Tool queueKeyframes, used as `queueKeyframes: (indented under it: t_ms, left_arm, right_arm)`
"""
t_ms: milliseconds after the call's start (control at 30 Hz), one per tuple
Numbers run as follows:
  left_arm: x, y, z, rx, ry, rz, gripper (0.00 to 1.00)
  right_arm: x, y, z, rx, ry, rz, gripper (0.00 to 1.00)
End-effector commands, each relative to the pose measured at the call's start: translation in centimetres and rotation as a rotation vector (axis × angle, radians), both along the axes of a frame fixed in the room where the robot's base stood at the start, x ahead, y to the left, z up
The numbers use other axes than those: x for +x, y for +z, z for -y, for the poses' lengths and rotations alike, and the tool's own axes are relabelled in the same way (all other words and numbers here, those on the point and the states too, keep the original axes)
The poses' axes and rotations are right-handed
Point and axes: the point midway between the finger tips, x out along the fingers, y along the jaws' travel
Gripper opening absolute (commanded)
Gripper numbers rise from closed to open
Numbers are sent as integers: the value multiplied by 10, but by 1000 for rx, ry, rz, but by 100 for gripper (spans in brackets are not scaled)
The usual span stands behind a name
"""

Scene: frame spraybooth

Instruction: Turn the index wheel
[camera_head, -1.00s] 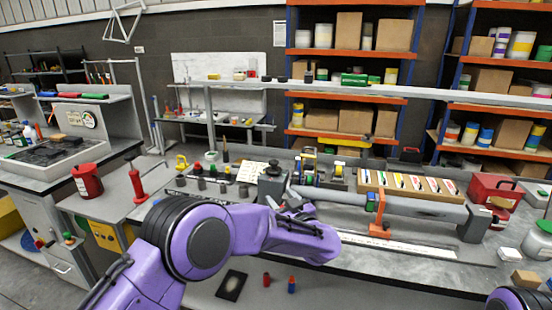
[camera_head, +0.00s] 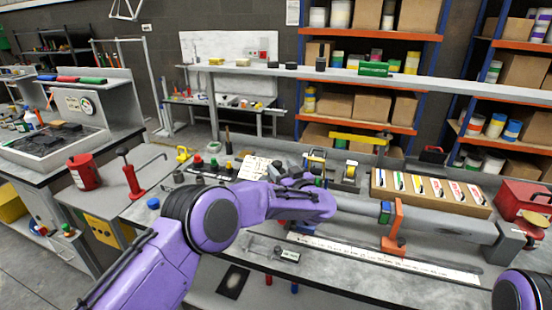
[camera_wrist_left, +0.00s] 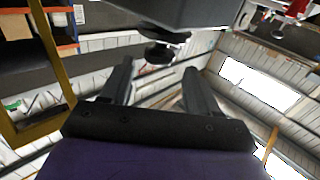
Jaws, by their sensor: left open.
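A dark round knob (camera_wrist_left: 160,53) on a short stem, which looks like the index wheel, hangs under a grey block (camera_wrist_left: 170,12) in the left wrist view. My left gripper (camera_wrist_left: 157,76) is open, with one finger on each side below the knob. The gap between the fingers is empty, and I see no contact with the knob. In the head view my purple left arm reaches to the left end of the grey tube fixture (camera_head: 440,220), and its wrist hides much of that end. The knob cannot be made out there. My right gripper is out of view.
A red box (camera_head: 523,202) sits at the far right. A red pump (camera_head: 132,175) and a red can (camera_head: 83,172) stand at the left.

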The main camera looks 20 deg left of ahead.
Motion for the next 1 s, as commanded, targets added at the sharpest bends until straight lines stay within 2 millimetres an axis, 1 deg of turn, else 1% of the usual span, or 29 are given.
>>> queueKeyframes:
  t_ms: [33, 100, 200, 333, 533, 567, 600, 667, 700, 1000]
  left_arm:
    - [8, 2, -8, -2, 4, -1, 60]
    - [17, 1, -17, -2, 4, -1, 60]
    - [26, 0, -25, -1, 2, -1, 60]
    - [30, 0, -31, 0, 3, -1, 60]
    - [30, -1, -33, 1, 4, -1, 60]
    - [30, -1, -33, 1, 4, -1, 57]
    - [30, -1, -33, 1, 4, -1, 44]
    - [30, -1, -33, 1, 4, -1, 25]
    - [30, -1, -33, 1, 4, -1, 13]
    - [30, 0, -33, 2, -18, -1, 13]
  right_arm:
    - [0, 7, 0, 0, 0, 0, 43]
    - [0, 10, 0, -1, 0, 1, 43]
    - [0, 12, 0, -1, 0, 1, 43]
    - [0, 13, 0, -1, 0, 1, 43]
    - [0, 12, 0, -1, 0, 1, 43]
    - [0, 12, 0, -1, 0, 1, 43]
    - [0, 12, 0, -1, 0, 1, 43]
    - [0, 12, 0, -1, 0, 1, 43]
    - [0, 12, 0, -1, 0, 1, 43]
    - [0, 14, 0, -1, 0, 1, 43]
